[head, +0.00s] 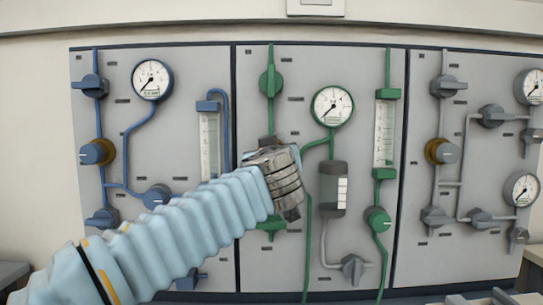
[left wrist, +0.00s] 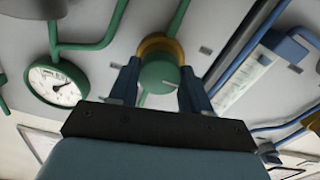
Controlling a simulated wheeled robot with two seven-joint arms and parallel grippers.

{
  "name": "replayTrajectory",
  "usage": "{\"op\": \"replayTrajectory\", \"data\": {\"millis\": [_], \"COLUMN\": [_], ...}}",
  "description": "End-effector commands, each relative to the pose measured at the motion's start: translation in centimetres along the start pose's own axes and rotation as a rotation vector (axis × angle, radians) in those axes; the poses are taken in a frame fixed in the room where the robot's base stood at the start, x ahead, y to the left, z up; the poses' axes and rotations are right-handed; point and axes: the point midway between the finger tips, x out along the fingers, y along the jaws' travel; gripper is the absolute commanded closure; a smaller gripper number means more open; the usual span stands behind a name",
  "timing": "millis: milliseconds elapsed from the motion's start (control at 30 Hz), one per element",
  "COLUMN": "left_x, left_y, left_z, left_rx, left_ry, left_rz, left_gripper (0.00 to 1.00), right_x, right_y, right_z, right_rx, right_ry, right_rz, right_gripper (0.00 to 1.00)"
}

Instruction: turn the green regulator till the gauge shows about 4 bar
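The green regulator (left wrist: 160,76) is a round green knob on a brass collar, in the upper middle of the left wrist view. My left gripper (left wrist: 160,85) has one dark blue finger on each side of the knob. Both fingers seem to touch it. In the head view my left gripper (head: 272,150) reaches the middle panel and hides most of the regulator. The green-rimmed gauge (head: 332,105) is up and right of it, its needle pointing down-left, near the low end; its numbers are too small to read. The gauge also shows in the left wrist view (left wrist: 58,86). My right gripper is not in view.
Green valves (head: 270,82) and (head: 378,220), a green flowmeter (head: 384,133) and a filter bowl (head: 333,190) surround the regulator. A blue-piped panel (head: 175,120) is left, a grey-piped panel (head: 465,250) right. A blue flowmeter (head: 209,135) stands close by.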

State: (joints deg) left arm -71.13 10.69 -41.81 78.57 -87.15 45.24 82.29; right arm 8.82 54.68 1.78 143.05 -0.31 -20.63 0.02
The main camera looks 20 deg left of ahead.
Motion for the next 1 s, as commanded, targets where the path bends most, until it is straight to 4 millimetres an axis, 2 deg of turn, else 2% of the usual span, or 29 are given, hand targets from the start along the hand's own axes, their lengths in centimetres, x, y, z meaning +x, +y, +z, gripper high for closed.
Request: {"op": "replayTrajectory", "data": {"millis": [33, 133, 367, 567, 1000], "left_x": [0.0, 0.0, 0.0, 0.0, 0.0], "left_y": [0.0, 0.0, -0.1, -0.1, -0.1], "left_z": [0.0, 0.0, 0.1, 0.2, 0.2], "left_rx": [0.000, 0.000, 0.020, 0.104, 0.484], "left_ry": [0.000, 0.000, 0.000, 0.001, 0.000], "left_rz": [0.000, 0.000, -0.001, -0.002, -0.002], "left_gripper": [0.69, 0.82, 0.82, 0.82, 0.82], "right_x": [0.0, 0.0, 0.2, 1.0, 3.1], "right_y": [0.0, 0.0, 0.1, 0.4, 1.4], "right_z": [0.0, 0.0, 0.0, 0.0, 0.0], "right_rx": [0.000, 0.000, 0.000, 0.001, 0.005], "right_ry": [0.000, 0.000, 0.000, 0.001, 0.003], "right_rz": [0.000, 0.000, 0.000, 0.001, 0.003], "right_gripper": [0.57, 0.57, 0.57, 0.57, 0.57]}}
